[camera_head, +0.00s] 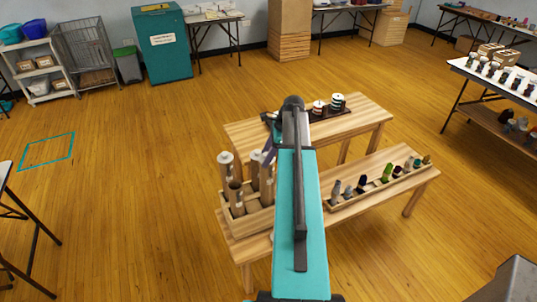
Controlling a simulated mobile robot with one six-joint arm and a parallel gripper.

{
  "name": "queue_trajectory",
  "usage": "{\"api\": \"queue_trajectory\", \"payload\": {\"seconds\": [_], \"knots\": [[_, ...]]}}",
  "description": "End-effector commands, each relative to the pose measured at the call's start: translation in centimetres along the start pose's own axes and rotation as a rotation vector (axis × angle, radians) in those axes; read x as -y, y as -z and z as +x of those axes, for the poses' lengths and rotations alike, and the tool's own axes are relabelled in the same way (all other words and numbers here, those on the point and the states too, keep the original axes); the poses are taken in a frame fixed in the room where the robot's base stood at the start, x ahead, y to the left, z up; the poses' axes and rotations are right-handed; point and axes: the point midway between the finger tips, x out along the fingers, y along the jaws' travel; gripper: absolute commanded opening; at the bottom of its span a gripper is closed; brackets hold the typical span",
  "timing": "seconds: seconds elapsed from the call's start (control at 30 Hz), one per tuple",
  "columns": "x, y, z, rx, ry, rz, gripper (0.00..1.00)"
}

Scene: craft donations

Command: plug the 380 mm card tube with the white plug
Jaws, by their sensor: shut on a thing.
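Several brown card tubes (236,197) stand upright in a wooden holder (258,221) at the left end of the front bench. Two of them, at the back left (226,172) and back middle (255,175), show pale or white tops. The front tube looks open and dark at its top. I cannot tell which tube is 380 mm. My gripper (268,148) shows only as a small dark purple-grey part beside the right-hand tubes. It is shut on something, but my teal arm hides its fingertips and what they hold. I cannot make out a loose white plug.
A long wooden tray (375,187) with several coloured pieces lies on the bench (408,187) to the right. Spools (337,102) stand on a dark tray on the higher bench (362,115) behind. Open floor lies left of the benches.

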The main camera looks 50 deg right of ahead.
Motion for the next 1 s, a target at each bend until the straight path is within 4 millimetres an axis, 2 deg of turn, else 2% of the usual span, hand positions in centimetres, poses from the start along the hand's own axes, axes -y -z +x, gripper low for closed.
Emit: {"api": "queue_trajectory", "payload": {"seconds": [0.57, 0.6, 0.63, 1.0], "knots": [[0.00, 0.14, 0.34, 0.000, 0.000, 0.000, 0.32], [-0.01, 0.14, 0.34, 0.000, 0.000, 0.000, 0.58], [-0.01, 0.14, 0.34, 0.000, 0.000, 0.000, 0.60], [0.00, 0.12, 0.10, 0.000, 0.000, 0.000, 0.60]]}}
